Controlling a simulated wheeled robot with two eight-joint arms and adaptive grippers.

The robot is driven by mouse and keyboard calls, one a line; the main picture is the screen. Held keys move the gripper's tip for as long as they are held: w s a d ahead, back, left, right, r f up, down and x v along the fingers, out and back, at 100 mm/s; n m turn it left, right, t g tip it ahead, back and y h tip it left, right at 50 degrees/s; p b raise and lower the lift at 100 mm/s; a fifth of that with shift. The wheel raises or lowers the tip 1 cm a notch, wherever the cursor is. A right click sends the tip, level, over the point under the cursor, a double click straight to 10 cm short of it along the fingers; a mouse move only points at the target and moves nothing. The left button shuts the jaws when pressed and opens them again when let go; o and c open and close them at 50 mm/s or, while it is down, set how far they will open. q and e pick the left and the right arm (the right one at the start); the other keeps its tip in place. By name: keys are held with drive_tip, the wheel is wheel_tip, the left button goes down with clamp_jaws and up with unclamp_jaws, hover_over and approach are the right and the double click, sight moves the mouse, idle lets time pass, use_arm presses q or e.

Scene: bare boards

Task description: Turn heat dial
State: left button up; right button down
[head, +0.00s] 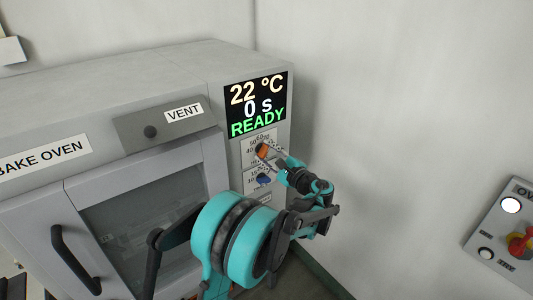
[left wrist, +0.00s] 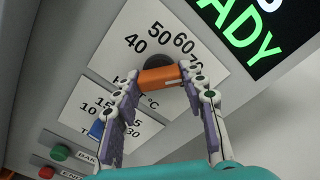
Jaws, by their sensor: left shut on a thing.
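The heat dial, an orange knob (head: 262,150), is on the oven's control panel below the display. In the left wrist view the orange knob (left wrist: 160,77) sits on a white plate marked 40, 50, 60 and 70, with "HEAT °C" partly hidden. My left gripper (head: 270,153) is shut on the orange knob, one finger on each side of it; it also shows in the left wrist view (left wrist: 161,84). The display (head: 257,104) reads 22 °C, 0 s, READY. My right gripper is not in view.
A blue timer knob (head: 264,180) lies just below the heat dial, partly behind the left gripper's finger in the left wrist view. Green and red buttons (left wrist: 60,152) sit lower. The bake oven (head: 165,65) has a closed door. A wall panel (head: 507,228) stands at right.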

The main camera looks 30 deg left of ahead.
use_arm(q)
drive_tip(key=shift+m, duration=0.4)
drive_tip(key=o, duration=1.2)
drive_tip(key=shift+c, duration=0.2)
drive_tip(key=shift+d, duration=0.1)
drive_tip(key=v, duration=1.1)
drive_tip(key=shift+s+d, duration=0.15)
drive_tip(key=shift+d, duration=0.25)
